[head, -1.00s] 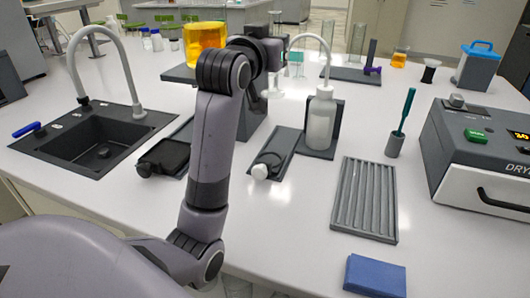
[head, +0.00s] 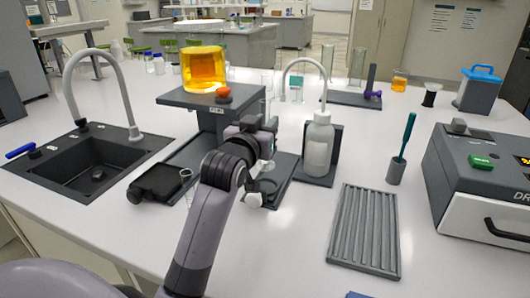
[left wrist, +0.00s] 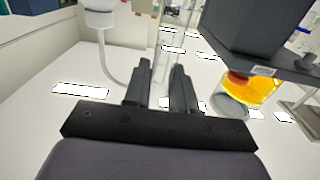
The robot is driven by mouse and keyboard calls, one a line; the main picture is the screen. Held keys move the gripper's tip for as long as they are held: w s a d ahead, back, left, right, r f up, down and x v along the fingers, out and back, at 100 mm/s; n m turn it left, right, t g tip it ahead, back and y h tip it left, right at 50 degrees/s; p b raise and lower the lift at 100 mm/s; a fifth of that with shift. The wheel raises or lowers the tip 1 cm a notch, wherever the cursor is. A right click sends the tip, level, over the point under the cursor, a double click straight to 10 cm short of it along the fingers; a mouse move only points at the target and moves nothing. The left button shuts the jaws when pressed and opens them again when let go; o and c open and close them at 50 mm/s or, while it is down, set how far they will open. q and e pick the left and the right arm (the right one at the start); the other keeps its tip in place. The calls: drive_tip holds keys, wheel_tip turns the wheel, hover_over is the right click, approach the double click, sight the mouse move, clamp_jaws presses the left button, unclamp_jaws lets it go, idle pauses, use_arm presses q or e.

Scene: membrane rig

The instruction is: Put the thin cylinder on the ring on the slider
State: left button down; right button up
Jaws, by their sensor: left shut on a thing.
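My left gripper (head: 266,138) reaches over the bench, in front of the wash bottle. In the left wrist view its two fingers (left wrist: 163,88) stand a little apart. A clear, thin cylinder (left wrist: 172,48) shows between and beyond the fingers; its ends are hard to make out against the pale bench. A dark track (head: 284,180) with a white knob (head: 253,201) lies below the gripper, and my arm hides part of it. Another dark track with a black block (head: 158,181) lies to the left. A small pale ring (head: 185,173) shows at the block's right end.
A raised platform (head: 190,99) with an amber beaker (head: 203,68) stands left of the gripper. The wash bottle (head: 318,146) stands close on the right. A ribbed tray (head: 365,228) lies front right, and a sink (head: 95,165) is at left. Glass cylinders (head: 357,65) stand behind.

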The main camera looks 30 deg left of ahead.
use_arm(q)
drive_tip(key=shift+f, duration=3.25)
drive_tip(key=shift+f+b, duration=0.1)
drive_tip(key=shift+b, duration=0.2)
drive_tip(key=c, duration=0.9)
unclamp_jaws()
drive_tip(key=b+v, duration=0.1)
drive_tip(key=v, duration=1.1)
drive_tip(key=shift+s, duration=0.1)
